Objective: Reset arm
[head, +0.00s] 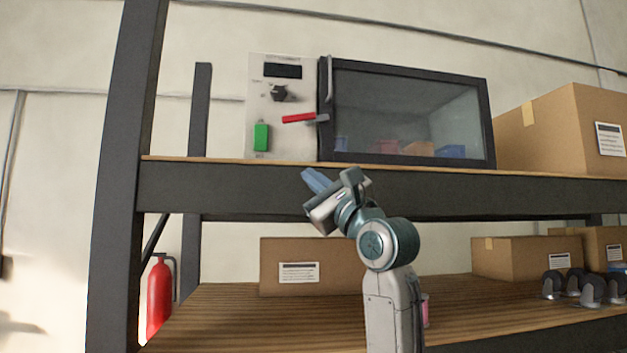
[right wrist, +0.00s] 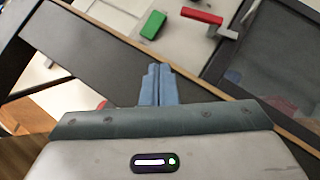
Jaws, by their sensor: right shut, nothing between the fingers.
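My right gripper (head: 312,180) is raised in front of the dark front beam of the upper shelf, with its fingers pointing up and left. In the right wrist view its blue fingers (right wrist: 158,85) are pressed together with nothing between them. It is below the oven-like machine (head: 405,112) and appears apart from it. My left gripper is not in view.
The machine has a glass door with a handle, a black knob (head: 279,93), a red lever (head: 299,118) and a green switch (head: 261,137). Cardboard boxes (head: 345,262) stand on the lower shelf. A dark post (head: 120,180) and a fire extinguisher (head: 159,295) are at left.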

